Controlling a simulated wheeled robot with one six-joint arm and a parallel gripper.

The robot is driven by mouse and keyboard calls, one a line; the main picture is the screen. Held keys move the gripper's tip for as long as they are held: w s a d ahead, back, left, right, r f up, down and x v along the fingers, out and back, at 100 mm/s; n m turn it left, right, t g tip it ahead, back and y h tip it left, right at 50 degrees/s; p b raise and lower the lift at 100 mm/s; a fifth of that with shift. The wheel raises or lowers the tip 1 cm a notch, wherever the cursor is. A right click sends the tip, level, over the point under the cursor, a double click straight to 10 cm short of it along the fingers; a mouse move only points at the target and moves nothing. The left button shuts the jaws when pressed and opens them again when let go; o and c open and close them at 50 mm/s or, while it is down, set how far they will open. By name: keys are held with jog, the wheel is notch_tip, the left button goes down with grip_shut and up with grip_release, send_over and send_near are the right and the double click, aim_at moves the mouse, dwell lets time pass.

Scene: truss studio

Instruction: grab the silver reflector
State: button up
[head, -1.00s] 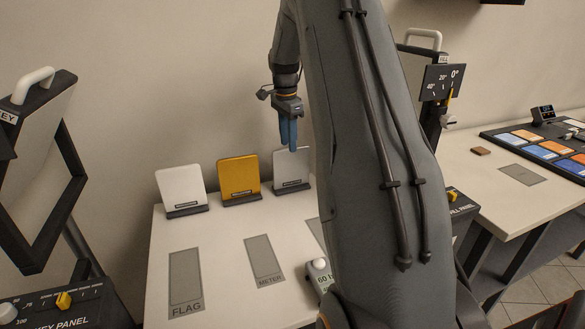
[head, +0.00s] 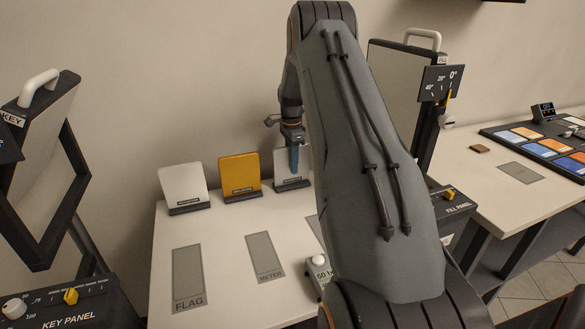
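The silver reflector (head: 281,173) is a grey upright panel in a dark base. It is the rightmost of three panels along the back of the white table. My gripper (head: 294,164), with blue fingers pointing down, overlaps the upper part of this panel in the head view. I cannot tell whether the fingers touch it, straddle it or hang in front of it. The fingers show nearly edge-on, so their gap is hidden. My arm covers the area just right of the panel.
A gold panel (head: 240,175) and a white panel (head: 184,184) stand to the left. The table (head: 222,250) has marked FLAG and METER spots, both empty. A small knobbed box (head: 317,270) sits near my arm. Key panel (head: 70,310) and fill panel (head: 455,205) stands flank the table.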

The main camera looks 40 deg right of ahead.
jog(key=shift+f, duration=1.05)
grip_shut()
jog(key=shift+r, duration=0.15)
